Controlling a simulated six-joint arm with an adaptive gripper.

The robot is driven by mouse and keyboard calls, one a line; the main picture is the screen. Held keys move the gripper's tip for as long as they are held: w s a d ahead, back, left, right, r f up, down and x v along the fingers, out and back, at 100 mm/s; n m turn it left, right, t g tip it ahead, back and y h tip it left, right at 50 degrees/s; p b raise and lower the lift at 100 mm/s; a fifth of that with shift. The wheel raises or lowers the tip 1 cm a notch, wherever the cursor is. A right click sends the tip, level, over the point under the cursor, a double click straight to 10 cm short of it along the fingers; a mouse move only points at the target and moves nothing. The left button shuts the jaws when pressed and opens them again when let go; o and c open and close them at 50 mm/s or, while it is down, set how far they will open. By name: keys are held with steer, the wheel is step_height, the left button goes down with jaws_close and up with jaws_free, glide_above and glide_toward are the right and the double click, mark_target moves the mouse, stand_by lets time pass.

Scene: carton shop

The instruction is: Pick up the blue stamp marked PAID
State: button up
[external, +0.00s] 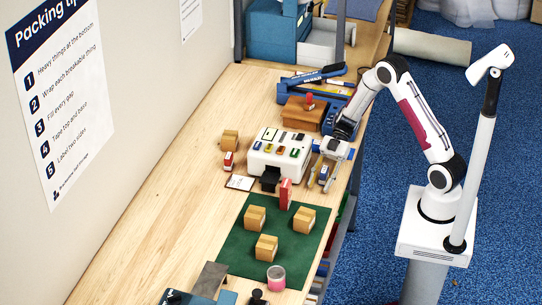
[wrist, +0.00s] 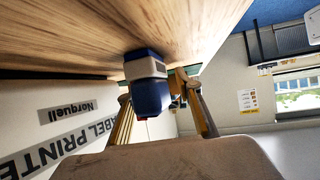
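A blue stamp (external: 323,173) with a pale band stands on the table just right of the white label printer. In the wrist view the blue stamp (wrist: 149,92) stands upright against the wooden table, which appears at the top of the picture. My gripper (external: 325,181) is low over it, pointing down, with one finger on each side of the stamp. In the wrist view my gripper (wrist: 160,95) looks open, its fingers spread beside the stamp. I cannot tell whether either finger touches it. No PAID marking is legible.
The white label printer (external: 271,162) stands close left of my gripper. A red-and-white stamp (external: 228,161) and a small carton (external: 230,140) are further left. A red item (external: 285,194) stands near the green mat (external: 238,240) with several cartons. The table's right edge is close.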

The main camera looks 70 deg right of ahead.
jaws_close()
steer(key=shift+r, duration=0.1)
step_height(320, 180, up, 18)
stand_by(0.9)
stand_by(0.4)
